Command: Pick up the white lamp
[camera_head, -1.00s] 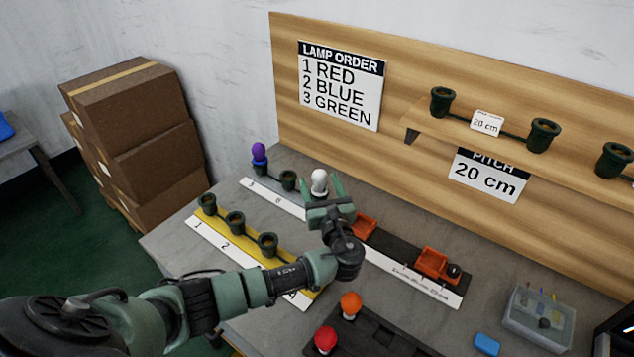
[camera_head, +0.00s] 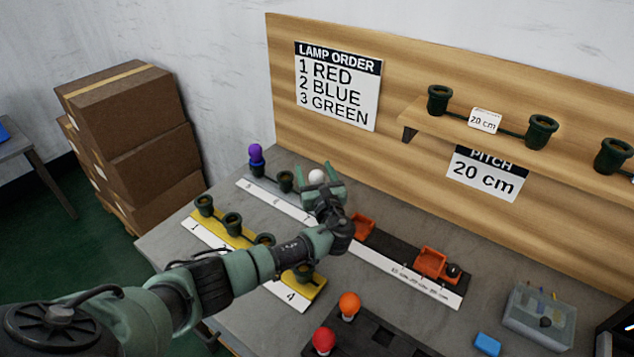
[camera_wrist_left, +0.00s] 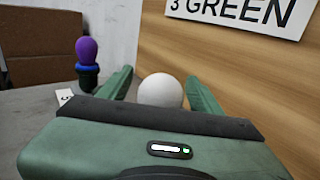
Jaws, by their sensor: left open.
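The white lamp (camera_head: 317,176) stands at the back of the table, toward the right end of the grey strip, and its lower part is hidden behind my gripper. My left gripper (camera_head: 320,177) is open, with its fingers reaching to either side of the lamp. In the left wrist view the round white lamp (camera_wrist_left: 160,91) shows between the two green fingers (camera_wrist_left: 159,88). I cannot tell whether the fingers touch it. My right gripper is not in view.
A purple lamp (camera_head: 256,153) stands in a socket to the left, with an empty dark socket (camera_head: 286,181) between. A yellow strip (camera_head: 216,236) with several sockets lies nearer. Orange holders (camera_head: 432,262) sit to the right. The wooden back panel (camera_head: 400,92) rises close behind.

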